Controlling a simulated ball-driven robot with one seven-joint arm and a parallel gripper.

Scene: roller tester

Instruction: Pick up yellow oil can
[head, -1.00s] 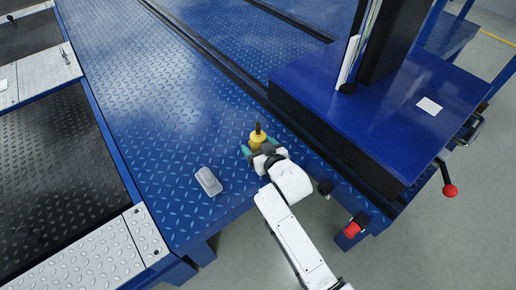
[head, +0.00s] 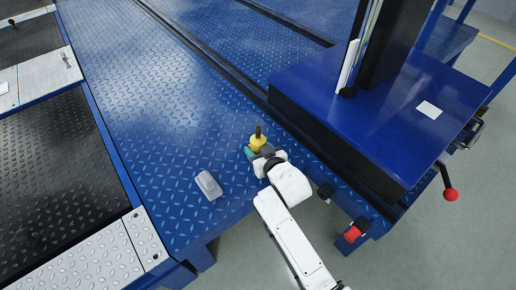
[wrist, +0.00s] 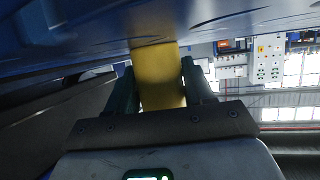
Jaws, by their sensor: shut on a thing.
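The yellow oil can (head: 257,142) has a dark spout or top and stands upright on or just above the blue diamond-plate platform; I cannot tell whether it touches the plate. My gripper (head: 256,149) is at its near side with its greenish fingers around the can's body. In the wrist view the can's yellow side (wrist: 158,78) sits between both fingers of my gripper (wrist: 158,88), which is shut on it. The can's lower part is hidden by the gripper in the head view.
A grey, rounded object (head: 208,185) lies on the platform (head: 190,110) left of my gripper. A blue cabinet with a dark column (head: 385,105) stands to the right. A red knob (head: 352,235) juts out near my arm. The platform beyond the can is clear.

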